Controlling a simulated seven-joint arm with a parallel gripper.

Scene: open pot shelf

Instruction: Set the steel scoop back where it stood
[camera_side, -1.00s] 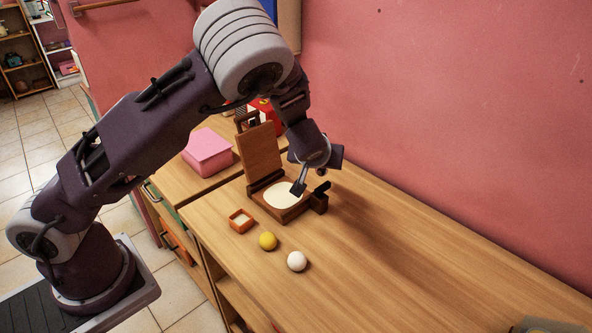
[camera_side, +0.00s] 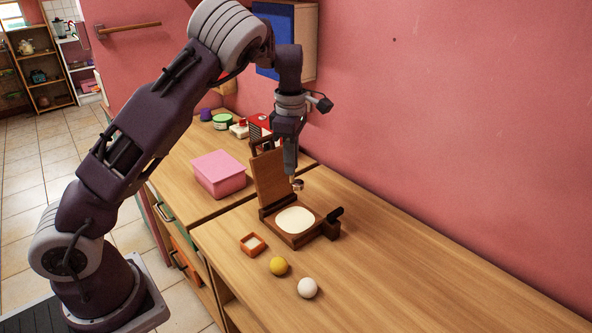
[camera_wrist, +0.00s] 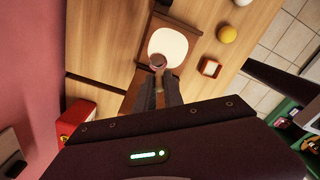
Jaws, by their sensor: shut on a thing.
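My gripper (camera_side: 292,170) points down in the side view, in front of the raised wooden lid of the open press. It is shut on the steel scoop (camera_side: 298,185), whose small round bowl shows just below the fingers. In the wrist view the scoop (camera_wrist: 157,61) shows beyond the fingertips, overlapping the near edge of a pale round disc (camera_wrist: 168,43). That disc (camera_side: 295,220) lies flat on the base of the wooden press (camera_side: 271,180). The scoop is held above the press. Most of its handle is hidden by the fingers.
A small orange box (camera_side: 253,244), a yellow ball (camera_side: 279,266) and a white ball (camera_side: 308,288) sit in front of the press. A pink box (camera_side: 218,174) is to the left. A green-lidded tin (camera_side: 221,122) and a red box (camera_side: 260,122) stand behind. The counter at right is clear.

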